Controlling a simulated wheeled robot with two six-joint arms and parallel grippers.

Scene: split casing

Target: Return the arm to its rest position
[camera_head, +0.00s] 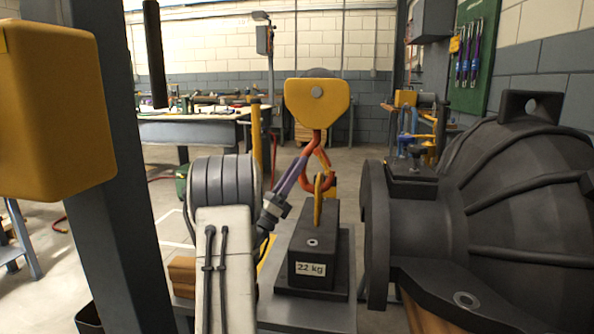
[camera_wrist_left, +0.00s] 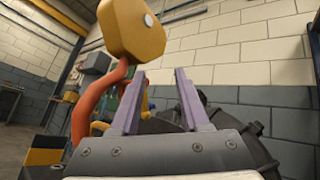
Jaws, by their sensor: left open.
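My left arm rises in the lower middle of the head view, with its white link bending toward a dark wrist. My left gripper (camera_head: 301,163) has purple fingers that reach up beside the orange hook (camera_head: 314,146), overlapping it in the picture; I cannot tell whether they touch. In the left wrist view the two fingers of the gripper (camera_wrist_left: 160,73) stand apart with nothing between them. The hook (camera_wrist_left: 95,100) hangs just left of them there. My right gripper is not in view.
The hook hangs from a yellow block (camera_head: 317,101) over a dark weight (camera_head: 313,245) marked 22 kg, whose yellow ring meets the hook. A large black casing (camera_head: 530,200) fills the right. A dark post (camera_head: 95,150) and yellow box (camera_head: 52,110) stand left. Workbenches (camera_head: 190,131) are behind.

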